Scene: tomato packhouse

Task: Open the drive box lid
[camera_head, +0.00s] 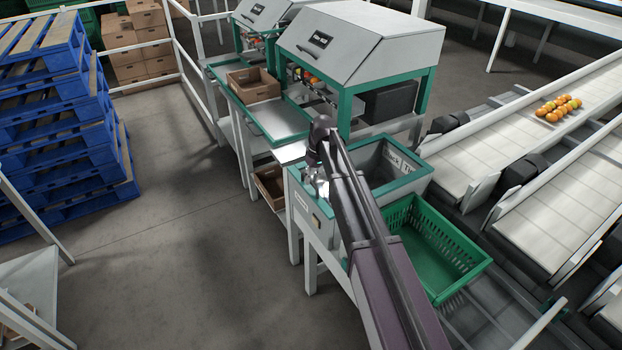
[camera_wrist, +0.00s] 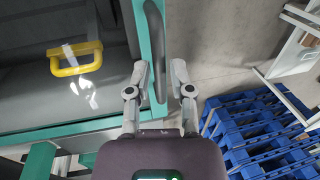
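A dark grey panel with a yellow handle (camera_wrist: 77,58) shows at the left of the wrist view, framed by a teal rim (camera_wrist: 100,128). I cannot tell for certain that it is the drive box lid. The panel appears flat, with no raised edge showing. My gripper (camera_wrist: 159,68) is open, its two fingers apart with nothing held, beside the panel's teal frame.
A green crate (camera_head: 425,240) stands right of the box. Grey machine hoods (camera_head: 335,40) and a cardboard tray (camera_head: 252,84) are behind. Conveyors (camera_head: 535,125) run at the right. Blue pallets (camera_head: 62,130) are stacked left, with clear floor between.

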